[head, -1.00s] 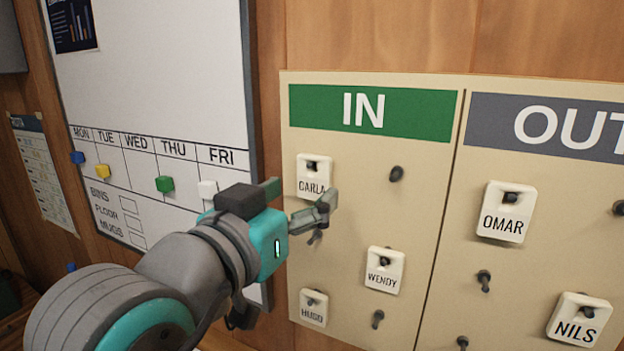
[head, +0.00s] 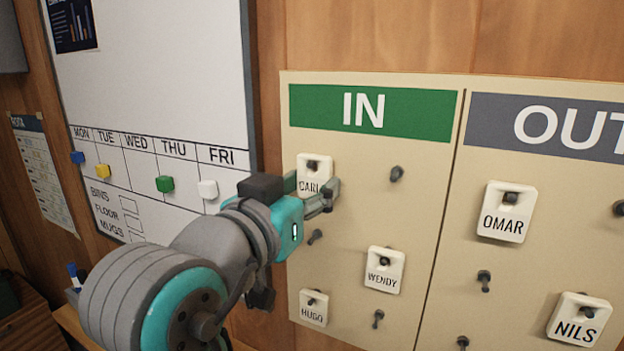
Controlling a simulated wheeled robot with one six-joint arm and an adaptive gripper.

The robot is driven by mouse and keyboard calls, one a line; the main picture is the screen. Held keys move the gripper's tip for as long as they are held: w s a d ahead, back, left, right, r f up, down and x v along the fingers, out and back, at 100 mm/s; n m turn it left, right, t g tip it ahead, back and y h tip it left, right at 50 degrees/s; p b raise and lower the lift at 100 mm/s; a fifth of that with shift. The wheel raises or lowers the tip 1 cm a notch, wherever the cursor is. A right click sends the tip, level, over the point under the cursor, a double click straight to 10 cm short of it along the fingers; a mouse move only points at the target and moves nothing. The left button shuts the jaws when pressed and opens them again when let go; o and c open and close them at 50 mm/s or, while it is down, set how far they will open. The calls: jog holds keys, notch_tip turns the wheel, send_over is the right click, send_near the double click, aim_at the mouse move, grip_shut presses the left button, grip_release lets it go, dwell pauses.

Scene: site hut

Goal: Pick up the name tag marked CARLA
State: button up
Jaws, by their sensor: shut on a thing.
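The white CARLA name tag (head: 315,168) hangs on a peg in the upper left of the IN side of the board. Its upper part and the peg through its hole show. The end of its name is covered by my gripper. My gripper (head: 312,190) is at the lower part of the tag, with one finger at its left edge and the other at its right. It is shut on the tag, which still sits at its peg against the board.
The WENDY tag (head: 384,270) and HUGO tag (head: 313,308) hang lower on the IN side (head: 425,240). Empty pegs stick out nearby, one (head: 396,174) right of CARLA. The OMAR tag (head: 507,211) and NILS tag (head: 580,319) hang on the OUT side. A whiteboard (head: 150,60) with magnets is at left.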

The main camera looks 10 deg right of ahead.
jog(key=shift+r, duration=0.3)
dwell(0.5)
jog(key=v, duration=0.7)
dwell(1.3)
